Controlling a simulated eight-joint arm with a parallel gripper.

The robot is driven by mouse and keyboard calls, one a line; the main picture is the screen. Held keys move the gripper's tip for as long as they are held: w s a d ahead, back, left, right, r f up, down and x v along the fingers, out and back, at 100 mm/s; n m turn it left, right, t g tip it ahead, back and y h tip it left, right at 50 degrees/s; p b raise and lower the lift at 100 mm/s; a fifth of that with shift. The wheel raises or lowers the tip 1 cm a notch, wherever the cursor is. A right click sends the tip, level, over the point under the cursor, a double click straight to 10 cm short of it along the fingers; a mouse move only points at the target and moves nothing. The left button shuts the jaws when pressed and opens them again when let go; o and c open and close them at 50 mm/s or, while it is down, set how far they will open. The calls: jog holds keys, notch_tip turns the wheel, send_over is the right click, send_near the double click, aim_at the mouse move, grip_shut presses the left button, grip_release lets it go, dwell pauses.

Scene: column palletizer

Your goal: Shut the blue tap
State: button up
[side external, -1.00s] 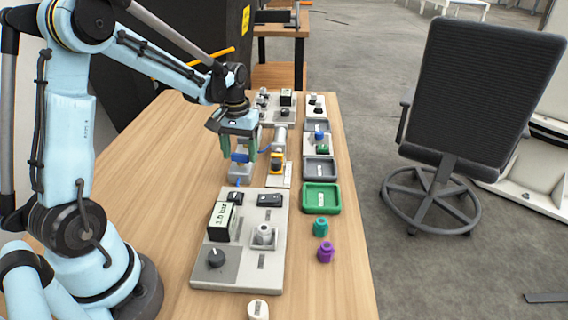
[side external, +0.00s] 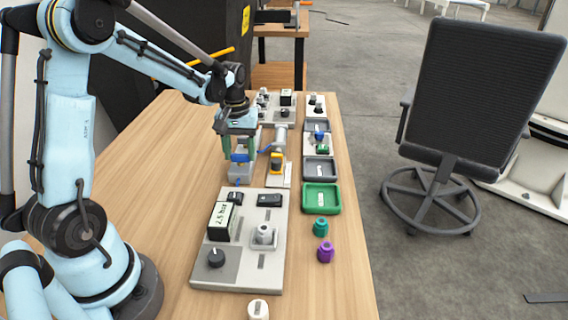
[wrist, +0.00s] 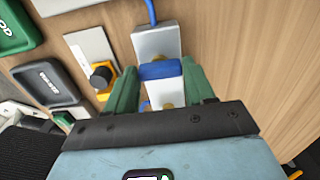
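The blue tap (side external: 240,157) has a blue handle on a grey body, standing on the wooden table beyond the large grey panel. In the wrist view its blue handle (wrist: 160,71) sits between the green fingers of my gripper (wrist: 160,82), above a pale body with brass-coloured fittings. My gripper (side external: 238,148) points down over the tap, with a finger on each side of the handle. The fingers appear to touch it and look shut on it. A blue hose (wrist: 151,10) leaves the pale block at the top of the wrist view. The handle's underside is hidden.
The grey panel (side external: 212,273) in front carries a display box (side external: 222,221), a knob and switches. A yellow-and-black knob (side external: 277,163) stands right of the tap. A green tray (side external: 321,198), a teal piece (side external: 320,227) and a purple piece (side external: 326,251) lie along the right edge.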

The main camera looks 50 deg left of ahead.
aim_at(240, 154)
jog(key=o, duration=0.4)
notch_tip(240, 154, up, 12)
jog(key=shift+r, duration=0.1)
dwell(0.6)
jog(key=s+d+f+m+t, duration=0.1)
jog(key=s+d+m+t, duration=0.1)
jog(key=d, duration=0.3)
jog(key=s+d+f+m+t, duration=0.1)
jog(key=s+d+m+t, duration=0.1)
jog(key=s+d+m, duration=0.1)
jog(key=s+d+f+m+t, duration=0.1)
jog(key=s+d+m+t, duration=0.2)
jog(key=d, duration=0.4)
jog(key=shift+s+d+f+m, duration=0.1)
jog(key=shift+s+d+m, duration=0.2)
jog(key=shift+m, duration=0.3)
